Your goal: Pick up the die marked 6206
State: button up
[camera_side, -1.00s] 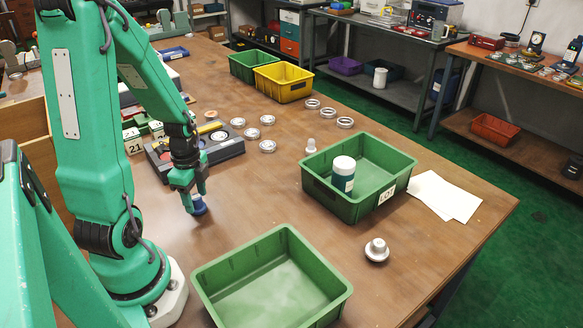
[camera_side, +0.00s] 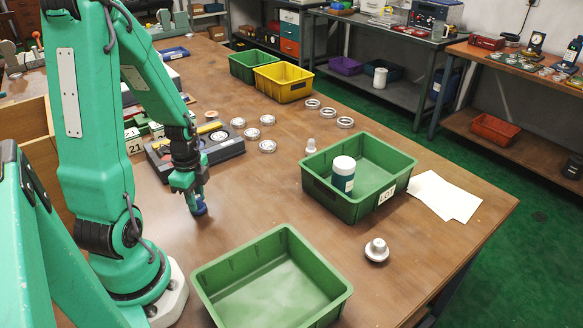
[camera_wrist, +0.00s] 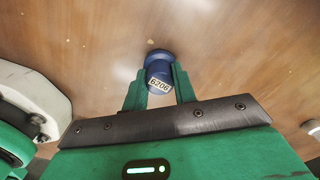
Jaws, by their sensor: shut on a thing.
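The blue die marked 6206 (camera_wrist: 159,76) is between the two green fingers of my gripper (camera_wrist: 160,88) in the wrist view, its white label facing the camera. My gripper is shut on it. In the side view the die (camera_side: 199,207) shows below my gripper (camera_side: 194,192), at or just above the tabletop; I cannot tell whether it touches the wood. Its upper part is hidden by the fingers.
An empty green bin (camera_side: 214,268) stands in front, right of my gripper. Another green bin (camera_side: 321,192) holds a white-and-teal jar (camera_side: 343,174). A dark tray (camera_side: 222,155) lies behind my gripper.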

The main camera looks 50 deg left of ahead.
aim_at(196, 196)
jog(key=shift+r, duration=0.15)
jog(key=shift+r, duration=1.9)
jog(key=w+d+r, duration=0.2)
jog(key=d+r, duration=0.5)
jog(key=d, duration=0.4)
jog(key=shift+d, duration=0.25)
jog(key=shift+w, duration=0.1)
